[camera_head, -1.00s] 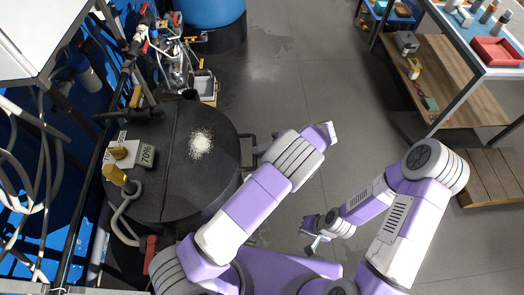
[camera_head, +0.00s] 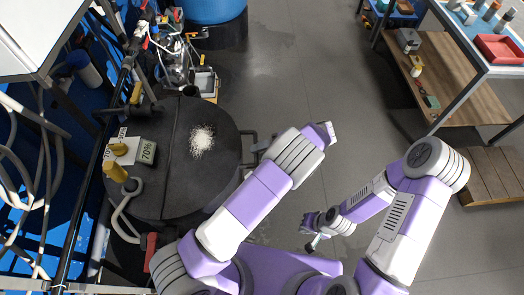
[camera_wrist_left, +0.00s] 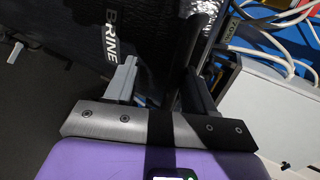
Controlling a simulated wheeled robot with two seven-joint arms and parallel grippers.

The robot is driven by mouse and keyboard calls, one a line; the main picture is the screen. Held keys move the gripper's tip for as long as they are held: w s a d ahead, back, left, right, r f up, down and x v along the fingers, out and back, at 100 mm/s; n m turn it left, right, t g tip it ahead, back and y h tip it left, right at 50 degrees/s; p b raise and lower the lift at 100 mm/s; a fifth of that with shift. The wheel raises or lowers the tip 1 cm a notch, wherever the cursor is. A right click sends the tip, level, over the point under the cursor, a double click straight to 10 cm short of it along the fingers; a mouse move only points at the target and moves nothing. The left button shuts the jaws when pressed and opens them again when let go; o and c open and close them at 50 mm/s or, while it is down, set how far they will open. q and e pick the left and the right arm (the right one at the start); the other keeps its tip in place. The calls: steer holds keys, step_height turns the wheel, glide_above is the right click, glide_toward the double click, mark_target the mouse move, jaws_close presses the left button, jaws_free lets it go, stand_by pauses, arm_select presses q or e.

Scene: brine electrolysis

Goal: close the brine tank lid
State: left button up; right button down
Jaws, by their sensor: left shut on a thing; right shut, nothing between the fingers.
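The brine tank (camera_head: 150,185) is a dark round vessel at the left of the head view. Its black lid half (camera_head: 212,172) lies flat at the tank's right side, with a patch of white grains on it. A dark handle (camera_head: 248,135) sticks out at the right rim. My left gripper (camera_head: 262,149) is at this handle, partly hidden by my forearm. In the left wrist view its fingers (camera_wrist_left: 160,82) are shut on a dark bar beside the "BRINE" lettering (camera_wrist_left: 111,38). My right gripper (camera_head: 314,241) is shut and empty, away from the tank over the floor.
A 70% display (camera_head: 147,151) and yellow fittings (camera_head: 115,172) sit on the tank's left part. Pipes and cables run along the left. A blue barrel (camera_head: 210,8) stands behind. Shelves (camera_head: 445,75) stand at the right, with clear floor (camera_head: 320,85) between.

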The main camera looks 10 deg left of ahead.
arm_select(q)
steer(key=v, duration=0.7)
steer(key=shift+d, duration=0.3)
stand_by(0.3)
